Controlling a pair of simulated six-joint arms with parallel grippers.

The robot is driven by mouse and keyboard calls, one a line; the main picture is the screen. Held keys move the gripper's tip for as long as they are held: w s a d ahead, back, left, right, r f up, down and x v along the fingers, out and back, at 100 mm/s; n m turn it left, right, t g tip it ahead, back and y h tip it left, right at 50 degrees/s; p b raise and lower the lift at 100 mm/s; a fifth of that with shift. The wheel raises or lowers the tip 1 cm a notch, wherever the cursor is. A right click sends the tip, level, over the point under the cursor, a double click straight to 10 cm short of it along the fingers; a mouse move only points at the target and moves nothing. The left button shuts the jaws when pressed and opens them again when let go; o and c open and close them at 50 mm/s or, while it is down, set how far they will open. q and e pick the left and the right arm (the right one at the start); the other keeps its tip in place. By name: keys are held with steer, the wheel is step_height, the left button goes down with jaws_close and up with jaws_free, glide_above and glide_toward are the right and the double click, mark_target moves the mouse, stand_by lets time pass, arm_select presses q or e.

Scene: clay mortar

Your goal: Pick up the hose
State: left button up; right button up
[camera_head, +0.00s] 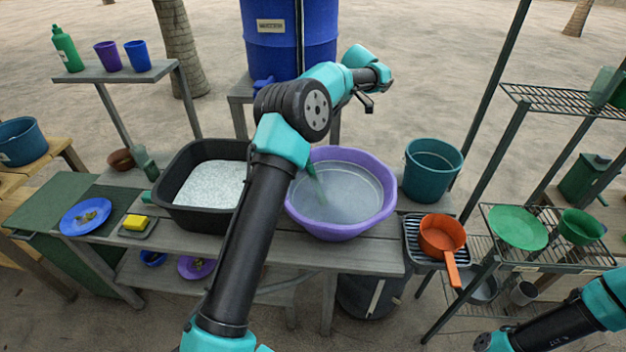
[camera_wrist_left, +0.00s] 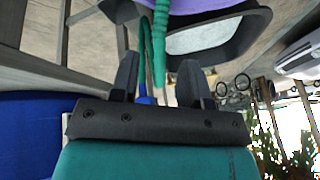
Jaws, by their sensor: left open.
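The green hose (camera_wrist_left: 159,45) shows in the left wrist view as a thin strand and a thicker ribbed length, near a blue fitting (camera_wrist_left: 145,99). In the head view a short green length of hose (camera_head: 315,180) hangs over the purple basin (camera_head: 389,202); my arm hides most of the rest. My left gripper (camera_head: 367,103) is open and stands above and behind the basin, near the blue barrel. In the left wrist view the hose appears between its two fingers (camera_wrist_left: 157,78); I cannot tell whether they touch it. My right gripper is out of view.
The blue barrel (camera_head: 270,60) stands behind the bench. A black tub (camera_head: 185,215) sits left of the basin; a teal bucket (camera_head: 432,170) and an orange pan (camera_head: 441,236) are to its right. Wire shelves (camera_head: 560,100) stand at the right.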

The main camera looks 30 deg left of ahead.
arm_select(q)
steer(key=shift+a, duration=0.1)
glide_above(311, 172)
steer(key=w+a, duration=0.2)
steer(key=w, duration=0.2)
step_height(311, 172, down, 11)
steer(key=shift+d, duration=0.15)
steer(key=shift+x, duration=2.6)
steer(key=shift+s, duration=0.1)
steer(key=shift+r, duration=0.1)
steer(key=c, duration=0.6)
steer(key=shift+c, duration=0.2)
